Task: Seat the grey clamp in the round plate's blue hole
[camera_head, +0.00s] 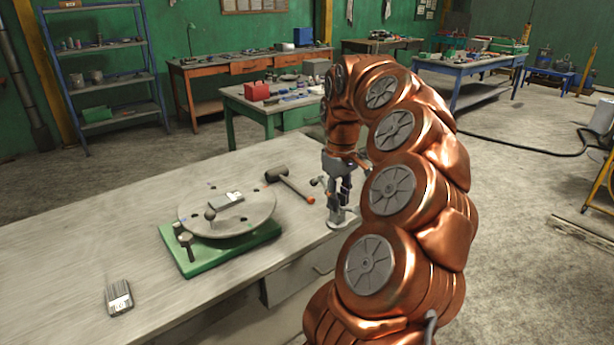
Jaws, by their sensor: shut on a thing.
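The round grey plate (255,210) lies on a green base (226,259) on the bench. It has several small dark holes near its rim; a small bluish spot shows at its left edge, but I cannot tell clearly which hole is blue. My gripper (338,203) is to the right of the plate, by the bench's right edge. It is shut on a grey piece (343,217), seemingly the grey clamp, partly hidden by the fingers and arm.
A grey block (226,200) lies on the plate. A hammer (290,184) lies just behind it, between plate and gripper. A small knobbed piece (319,182) is beside my gripper. The bench's (90,235) left part is mostly clear.

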